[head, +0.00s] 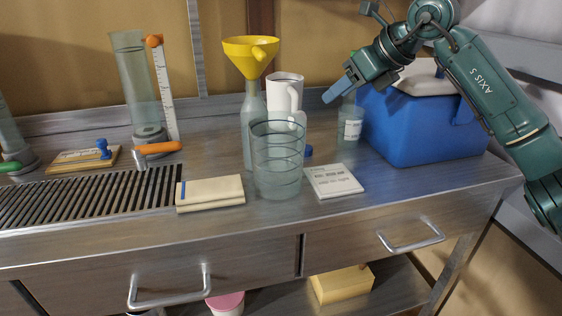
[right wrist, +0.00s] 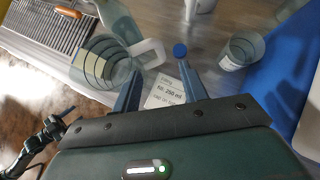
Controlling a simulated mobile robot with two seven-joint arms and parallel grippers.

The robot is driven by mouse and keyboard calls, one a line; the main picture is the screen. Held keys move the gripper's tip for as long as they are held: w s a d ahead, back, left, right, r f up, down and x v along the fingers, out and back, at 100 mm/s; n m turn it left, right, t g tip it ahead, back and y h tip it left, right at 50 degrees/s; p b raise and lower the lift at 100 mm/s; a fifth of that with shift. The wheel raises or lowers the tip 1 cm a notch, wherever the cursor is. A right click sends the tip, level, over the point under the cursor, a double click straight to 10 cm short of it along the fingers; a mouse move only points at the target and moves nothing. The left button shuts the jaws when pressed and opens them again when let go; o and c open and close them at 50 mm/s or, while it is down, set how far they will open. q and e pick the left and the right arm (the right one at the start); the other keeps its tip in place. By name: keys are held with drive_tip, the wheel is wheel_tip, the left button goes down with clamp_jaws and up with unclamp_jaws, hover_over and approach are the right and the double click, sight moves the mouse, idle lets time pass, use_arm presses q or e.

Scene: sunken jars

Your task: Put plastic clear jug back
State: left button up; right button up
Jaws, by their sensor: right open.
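The clear plastic jug (head: 277,165) stands upright on the steel bench near its front edge, with dark ring lines around its wall.
Behind the jug stand a bottle with a yellow funnel (head: 250,55) and a white jug (head: 286,92). A folded cloth (head: 210,192) lies left. A small labelled jar (head: 350,128) and a blue cooler (head: 420,125) stand right. A slotted drain (head: 95,200) is at left.

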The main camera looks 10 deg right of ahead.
use_arm(q)
drive_tip(key=shift+w+d+t+b, duration=0.25)
drive_tip(key=shift+w+t+b, duration=0.1)
drive_tip(key=shift+t+b, duration=0.45)
use_arm(e)
drive_tip(key=x, duration=1.1)
drive_tip(key=shift+a+f, duration=0.2)
drive_tip(key=shift+f, duration=0.25)
drive_tip(key=shift+c, duration=0.4)
clamp_jaws()
use_arm(q)
drive_tip(key=shift+a, duration=0.1)
